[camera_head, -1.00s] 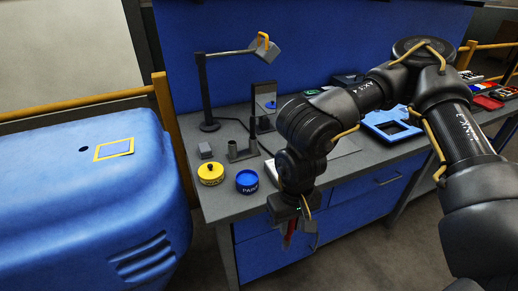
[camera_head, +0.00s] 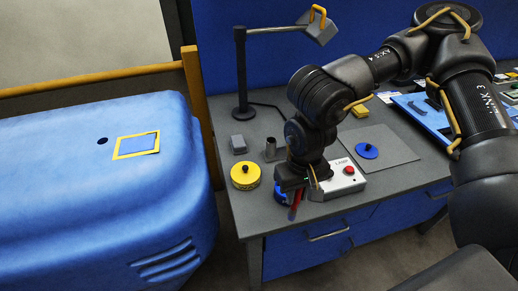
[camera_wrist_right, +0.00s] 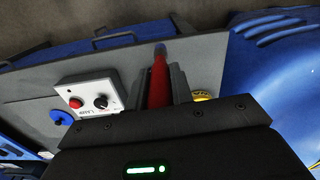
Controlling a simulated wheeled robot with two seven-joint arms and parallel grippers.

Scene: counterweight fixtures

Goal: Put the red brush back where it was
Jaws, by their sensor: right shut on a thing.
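My right gripper (camera_head: 292,198) is shut on the red brush (camera_head: 296,207), which hangs down from the jaws. In the right wrist view the red brush (camera_wrist_right: 158,82) shows between the grey fingers, with a dark bluish tip. I cannot tell whether the brush touches the pot. A grey upright tube (camera_head: 271,147) stands behind, partly hidden by the arm. My left gripper is not in view.
A yellow tin (camera_head: 245,177) and a grey block (camera_head: 238,144) stand left of the gripper. A lamp box (camera_head: 346,179) with a red button is close on the right. A blue knobbed lid (camera_head: 366,151) lies on a grey mat (camera_head: 397,155). A lamp post (camera_head: 241,75) rises behind.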

